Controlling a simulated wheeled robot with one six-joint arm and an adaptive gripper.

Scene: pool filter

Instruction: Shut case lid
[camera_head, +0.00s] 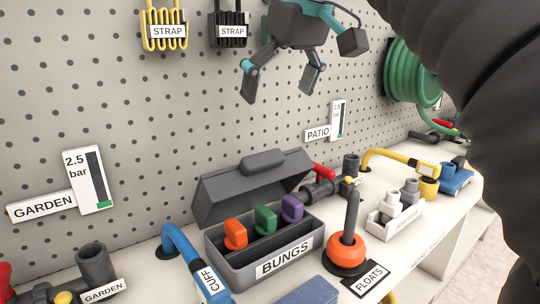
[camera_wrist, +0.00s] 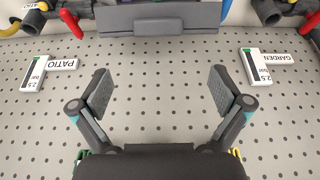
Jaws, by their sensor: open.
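The grey case (camera_head: 265,262) labelled BUNGS stands on the white bench. Its lid (camera_head: 240,188) is raised, tilted back toward the pegboard, with a handle block on its outer side. Orange (camera_head: 235,234), green (camera_head: 265,220) and purple (camera_head: 292,208) bungs stand in its compartments. My gripper (camera_head: 280,92) is open and empty, in front of the pegboard and well above the lid. In the wrist view my gripper's fingers (camera_wrist: 160,92) are spread apart, and the lid (camera_wrist: 158,24) shows at the top edge, apart from them.
A blue cuff (camera_head: 190,258) stands left of the case. An orange float (camera_head: 346,252) on a dark post is close on its right. A white tray of fittings (camera_head: 394,214) and valves lie farther right. The pegboard (camera_head: 130,140) rises behind, with a PATIO gauge (camera_head: 337,120) near my gripper.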

